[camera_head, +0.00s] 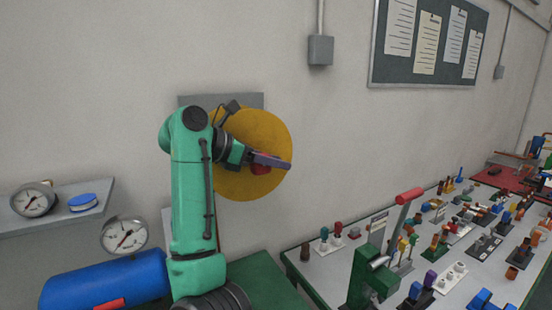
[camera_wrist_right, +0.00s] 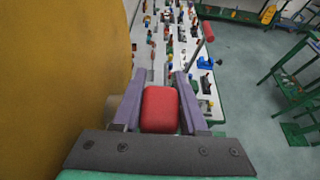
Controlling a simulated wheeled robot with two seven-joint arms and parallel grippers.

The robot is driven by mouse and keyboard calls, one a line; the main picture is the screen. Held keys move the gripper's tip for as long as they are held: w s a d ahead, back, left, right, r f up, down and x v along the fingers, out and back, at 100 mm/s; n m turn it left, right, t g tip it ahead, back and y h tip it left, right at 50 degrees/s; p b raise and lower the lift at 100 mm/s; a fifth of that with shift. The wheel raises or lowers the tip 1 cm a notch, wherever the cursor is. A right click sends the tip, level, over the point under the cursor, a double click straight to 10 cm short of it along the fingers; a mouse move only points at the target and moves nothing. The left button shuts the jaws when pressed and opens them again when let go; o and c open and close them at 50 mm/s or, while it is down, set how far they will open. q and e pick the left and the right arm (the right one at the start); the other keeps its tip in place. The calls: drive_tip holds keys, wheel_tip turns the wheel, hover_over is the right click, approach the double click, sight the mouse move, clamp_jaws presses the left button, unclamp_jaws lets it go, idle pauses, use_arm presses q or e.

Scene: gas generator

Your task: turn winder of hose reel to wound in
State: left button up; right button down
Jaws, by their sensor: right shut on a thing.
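The hose reel is a round yellow disc (camera_head: 262,128) on a grey wall plate (camera_head: 250,100). My right arm covers its left part. The winder's red knob (camera_head: 261,169) shows at the lower right of the disc, partly hidden by a finger. My right gripper (camera_head: 270,160) is shut on this knob. In the right wrist view the knob (camera_wrist_right: 160,108) sits between the two purple fingers of the gripper (camera_wrist_right: 162,100), with the yellow disc (camera_wrist_right: 70,70) close on the left. My left gripper is not in view.
A bench (camera_head: 440,262) with many small coloured parts stands to the right. A green press with a red-handled lever (camera_head: 408,196) rises at its near end. A blue tank (camera_head: 105,284) and gauges (camera_head: 124,235) are at lower left. A notice board (camera_head: 428,45) hangs on the wall.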

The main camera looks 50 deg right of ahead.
drive_tip(key=c, duration=0.7)
unclamp_jaws()
drive_tip(key=shift+w+r, duration=0.1)
drive_tip(key=shift+a, duration=0.15)
drive_tip(key=b+v, duration=0.1)
drive_tip(key=v, duration=1.3)
drive_tip(key=shift+a+r, duration=0.1)
drive_tip(key=shift+a, duration=0.2)
